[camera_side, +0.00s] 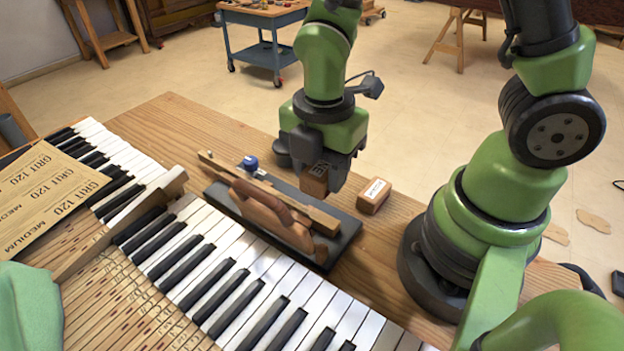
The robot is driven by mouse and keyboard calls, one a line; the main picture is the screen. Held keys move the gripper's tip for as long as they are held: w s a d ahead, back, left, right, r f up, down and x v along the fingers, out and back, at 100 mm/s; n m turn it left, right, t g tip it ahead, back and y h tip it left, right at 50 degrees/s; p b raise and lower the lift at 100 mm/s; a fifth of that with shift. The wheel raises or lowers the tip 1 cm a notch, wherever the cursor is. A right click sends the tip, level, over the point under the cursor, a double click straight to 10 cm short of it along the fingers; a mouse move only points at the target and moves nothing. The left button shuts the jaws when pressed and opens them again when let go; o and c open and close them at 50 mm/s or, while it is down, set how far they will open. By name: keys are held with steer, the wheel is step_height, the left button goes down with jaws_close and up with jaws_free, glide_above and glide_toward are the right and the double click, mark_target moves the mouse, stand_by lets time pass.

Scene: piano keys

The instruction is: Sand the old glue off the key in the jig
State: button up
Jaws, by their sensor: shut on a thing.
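My gripper (325,168) points down and is shut on a small brown block (314,181), which looks like a sanding block. It holds the block above or just behind the far edge of the jig; the exact gap cannot be told. The jig has a dark flat base (345,232), reddish-brown wooden pieces (265,212) along its near side and a blue knob (250,163). A long pale wooden key (318,217) lies lengthwise in the jig. Any glue on it is too small to make out. A second brown block (374,196) with a white label sits on the bench right of the gripper.
A piano keyboard (215,235) runs diagonally in front of the jig. Sandpaper sheets (45,195) marked "GRIT 120 MEDIUM" and a green cloth (30,305) lie at the left. The wooden bench (180,120) is clear behind the jig's left end.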

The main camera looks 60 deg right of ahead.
mark_target(320, 220)
steer(key=shift+f, duration=3.35)
steer(key=shift+w+f, duration=0.45)
steer(key=shift+f, duration=0.05)
steer(key=shift+c, duration=0.3)
steer(key=shift+w+f, duration=0.2)
steer(key=shift+w, duration=0.95)
steer(key=shift+w+r, duration=0.1)
steer(key=shift+w, duration=4)
steer(key=shift+s, duration=5.7)
steer(key=shift+r, duration=4.05)
